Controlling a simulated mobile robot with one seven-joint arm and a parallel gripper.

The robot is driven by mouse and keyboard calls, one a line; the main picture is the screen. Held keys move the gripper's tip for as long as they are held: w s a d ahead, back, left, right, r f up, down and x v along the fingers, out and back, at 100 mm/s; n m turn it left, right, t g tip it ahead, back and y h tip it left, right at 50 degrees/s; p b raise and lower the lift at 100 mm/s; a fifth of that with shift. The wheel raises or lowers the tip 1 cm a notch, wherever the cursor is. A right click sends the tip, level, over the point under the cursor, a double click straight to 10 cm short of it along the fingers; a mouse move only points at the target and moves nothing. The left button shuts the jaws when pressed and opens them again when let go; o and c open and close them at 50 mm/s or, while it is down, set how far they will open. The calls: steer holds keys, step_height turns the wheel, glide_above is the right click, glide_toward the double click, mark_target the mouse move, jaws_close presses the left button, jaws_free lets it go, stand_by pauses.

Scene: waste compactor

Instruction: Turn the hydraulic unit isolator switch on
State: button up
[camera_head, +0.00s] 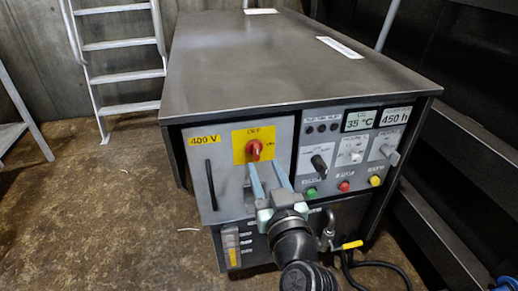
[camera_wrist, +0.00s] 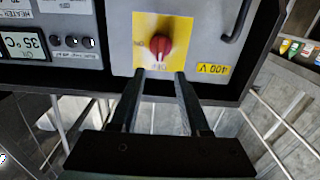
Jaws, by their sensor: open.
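The isolator switch is a red rotary knob (camera_head: 254,149) on a yellow plate (camera_head: 239,158), on the left door of the grey unit's front. In the wrist view, which is upside down, the red knob (camera_wrist: 160,46) looks roughly vertical, in line with the label that seems to read OFF; the ON label is at its side. My gripper (camera_head: 261,166) is open and empty, its two fingers pointing at the panel just below the knob. In the wrist view my gripper (camera_wrist: 160,74) has its fingertips spread on either side of the knob's line, short of the knob. Contact is not visible.
To the right of the door is a control panel (camera_head: 340,158) with selectors, displays and coloured buttons. A dark door handle (camera_head: 211,185) stands out at left. A yellow-handled valve (camera_head: 351,245) and hoses are at lower right. A ladder (camera_head: 121,45) stands behind left.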

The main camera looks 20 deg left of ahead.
mark_target(257, 149)
steer(key=x, duration=0.7)
steer(key=shift+b, duration=0.4)
steer(key=shift+c, duration=0.3)
jaws_close()
